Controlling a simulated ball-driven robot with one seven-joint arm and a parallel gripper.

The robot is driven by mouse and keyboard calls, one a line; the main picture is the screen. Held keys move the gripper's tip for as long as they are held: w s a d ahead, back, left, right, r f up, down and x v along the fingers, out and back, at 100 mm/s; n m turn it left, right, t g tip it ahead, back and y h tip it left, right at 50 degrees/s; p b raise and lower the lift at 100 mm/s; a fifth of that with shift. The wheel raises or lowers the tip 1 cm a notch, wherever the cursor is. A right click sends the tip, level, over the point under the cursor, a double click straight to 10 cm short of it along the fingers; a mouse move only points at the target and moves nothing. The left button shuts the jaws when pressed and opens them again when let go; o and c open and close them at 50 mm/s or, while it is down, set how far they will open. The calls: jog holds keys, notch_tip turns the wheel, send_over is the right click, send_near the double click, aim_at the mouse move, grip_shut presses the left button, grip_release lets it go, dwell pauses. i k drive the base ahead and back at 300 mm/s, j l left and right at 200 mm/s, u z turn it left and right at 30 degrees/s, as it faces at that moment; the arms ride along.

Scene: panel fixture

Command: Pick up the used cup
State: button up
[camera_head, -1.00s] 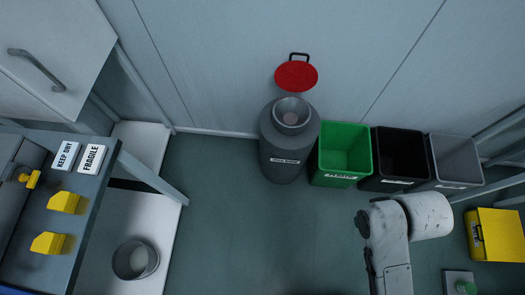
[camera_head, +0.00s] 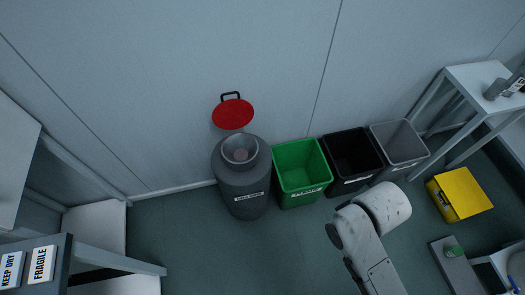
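No thing in view is clearly the used cup. Grey cylindrical items (camera_head: 496,89) stand on the white table at the far right, partly cut off by the frame edge. My white arm reaches in from the bottom right, in front of the bins. My gripper's fingers do not show.
A grey drum (camera_head: 241,190) with a raised red lid (camera_head: 232,114) stands by the wall. Beside it are green (camera_head: 297,178), black (camera_head: 345,178) and grey (camera_head: 398,155) bins. A yellow box (camera_head: 459,194) lies right of them. Open floor lies in front of the drum.

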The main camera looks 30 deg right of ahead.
aim_at(500, 85)
jog(key=z, duration=2)
